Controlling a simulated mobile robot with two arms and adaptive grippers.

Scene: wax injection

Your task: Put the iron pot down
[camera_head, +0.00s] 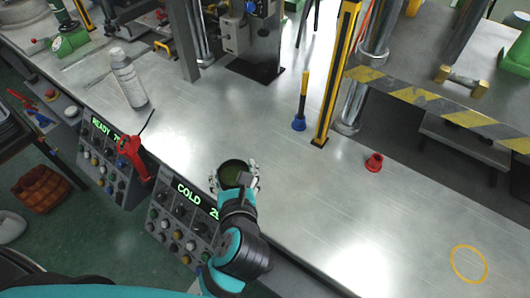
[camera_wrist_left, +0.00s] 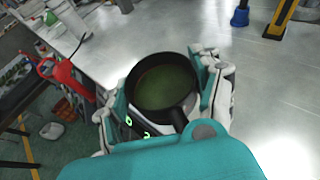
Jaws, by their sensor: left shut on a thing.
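The iron pot (camera_head: 235,172) is a small dark round pot with a greenish inside. My left gripper (camera_head: 235,184) is shut on it, with fingers on both sides of the pot. In the left wrist view the pot (camera_wrist_left: 163,82) sits between the two fingers of the left gripper (camera_wrist_left: 165,95), its short handle pointing back toward the wrist. The pot is near the front edge of the metal workbench (camera_head: 310,200), beside the control panel that reads COLD. I cannot tell whether its bottom touches the bench. My right gripper is not in view.
A red-handled tool (camera_head: 133,158) stands left of the pot by the control panels (camera_head: 183,222). A spray bottle (camera_head: 128,78), a blue-based yellow rod (camera_head: 300,110) and a red cone (camera_head: 374,162) are on the bench. An orange ring (camera_head: 468,264) marks clear bench at right.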

